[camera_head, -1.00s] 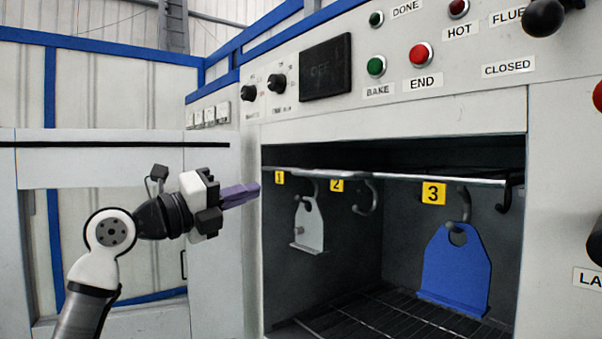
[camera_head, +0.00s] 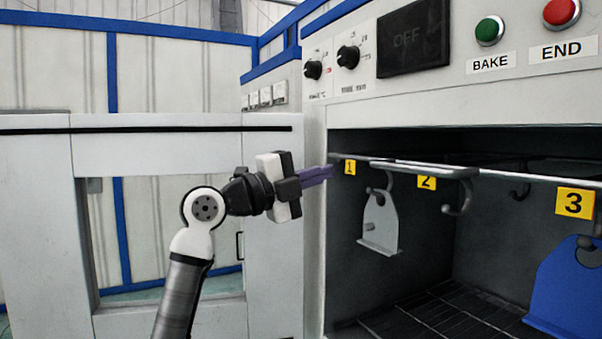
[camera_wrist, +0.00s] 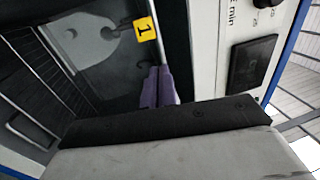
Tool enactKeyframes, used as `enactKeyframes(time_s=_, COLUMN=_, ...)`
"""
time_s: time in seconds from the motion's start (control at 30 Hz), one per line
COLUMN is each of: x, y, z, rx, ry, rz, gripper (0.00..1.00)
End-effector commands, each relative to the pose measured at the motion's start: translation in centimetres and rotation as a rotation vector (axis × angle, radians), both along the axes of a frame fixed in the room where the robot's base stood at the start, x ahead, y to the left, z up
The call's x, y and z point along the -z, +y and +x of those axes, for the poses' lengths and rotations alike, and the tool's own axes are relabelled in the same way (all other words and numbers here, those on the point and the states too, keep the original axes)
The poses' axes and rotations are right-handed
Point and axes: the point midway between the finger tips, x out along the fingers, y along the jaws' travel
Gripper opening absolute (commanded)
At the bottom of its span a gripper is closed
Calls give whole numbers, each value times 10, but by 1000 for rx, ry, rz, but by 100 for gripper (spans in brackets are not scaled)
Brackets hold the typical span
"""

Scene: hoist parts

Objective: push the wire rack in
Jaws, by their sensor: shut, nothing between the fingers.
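The wire rack (camera_head: 450,312) is a dark grid low inside the open oven chamber; only part of it shows. Its bars also show at the left of the wrist view (camera_wrist: 28,95). My gripper (camera_head: 330,172) has purple fingers, closed together and empty. It points right, at the left edge of the chamber opening, near label 1 and well above the rack. In the wrist view the fingers (camera_wrist: 158,82) are side by side below label 1. I cannot tell whether the fingertips touch the frame.
A rail with hooks and yellow labels crosses the opening. A grey plate (camera_head: 380,226) hangs at label 1 and a blue plate (camera_head: 572,292) at label 3; hook 2 (camera_head: 458,204) is bare. The control panel (camera_head: 364,85) is above. A white framed cabinet (camera_head: 35,200) stands left.

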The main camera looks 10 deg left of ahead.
Motion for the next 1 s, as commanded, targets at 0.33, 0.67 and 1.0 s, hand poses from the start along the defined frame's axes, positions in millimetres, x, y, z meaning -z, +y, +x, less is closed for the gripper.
enactKeyframes(time_s=0.33, x=-15, y=-49, z=35, rx=1, ry=-1, rz=-1, gripper=0)
enactKeyframes(time_s=0.67, x=-15, y=-59, z=42, rx=-1, ry=-2, rz=0, gripper=0)
enactKeyframes(time_s=1.0, x=-17, y=-72, z=52, rx=2, ry=2, rz=1, gripper=0)
